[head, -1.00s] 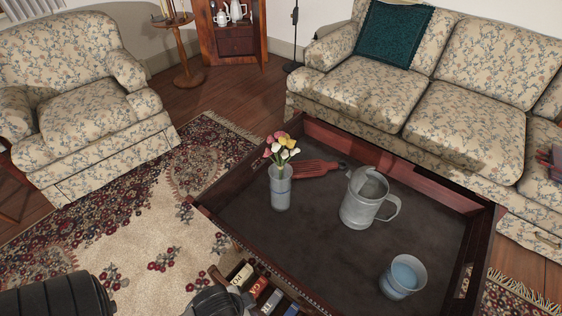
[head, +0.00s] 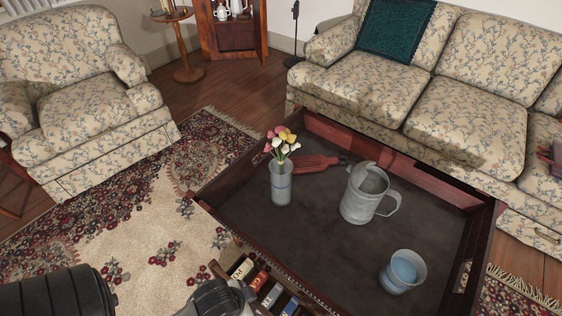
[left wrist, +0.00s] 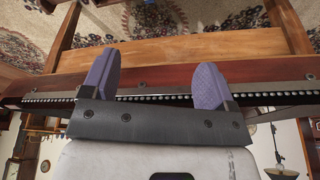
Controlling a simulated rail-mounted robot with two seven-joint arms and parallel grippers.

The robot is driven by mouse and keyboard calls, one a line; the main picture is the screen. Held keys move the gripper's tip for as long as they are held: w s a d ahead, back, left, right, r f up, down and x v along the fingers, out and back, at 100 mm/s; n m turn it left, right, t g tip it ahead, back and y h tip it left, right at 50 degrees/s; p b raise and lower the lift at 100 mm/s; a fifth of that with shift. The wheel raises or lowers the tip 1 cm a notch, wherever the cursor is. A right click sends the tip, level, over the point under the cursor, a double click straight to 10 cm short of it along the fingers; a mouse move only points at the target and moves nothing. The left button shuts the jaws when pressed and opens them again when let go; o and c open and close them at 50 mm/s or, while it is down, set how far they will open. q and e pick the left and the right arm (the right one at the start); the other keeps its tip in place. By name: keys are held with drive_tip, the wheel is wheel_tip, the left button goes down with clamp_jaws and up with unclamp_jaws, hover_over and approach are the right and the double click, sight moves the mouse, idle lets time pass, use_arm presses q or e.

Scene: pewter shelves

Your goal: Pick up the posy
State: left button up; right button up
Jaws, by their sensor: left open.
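The posy (head: 283,142), pink, yellow and white tulip-like flowers, stands upright in a clear glass vase (head: 281,186) at the left part of the dark tray-topped table (head: 330,238). In the left wrist view my left gripper (left wrist: 158,85) is open, its two purple fingers apart with nothing between them. The table's studded wooden edge (left wrist: 270,85) shows behind the fingers. The posy is not in the left wrist view. In the head view my left arm comes in at the bottom left, short of the vase; its fingers are not visible there. My right gripper is not in view.
A red slatted paddle (head: 312,163) lies behind the vase. Several books (head: 267,284) sit below the table's near edge. A raised rim (head: 228,170) surrounds the tabletop.

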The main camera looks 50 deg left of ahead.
use_arm(q)
drive_tip(key=o, duration=0.3)
drive_tip(key=shift+o, duration=0.2)
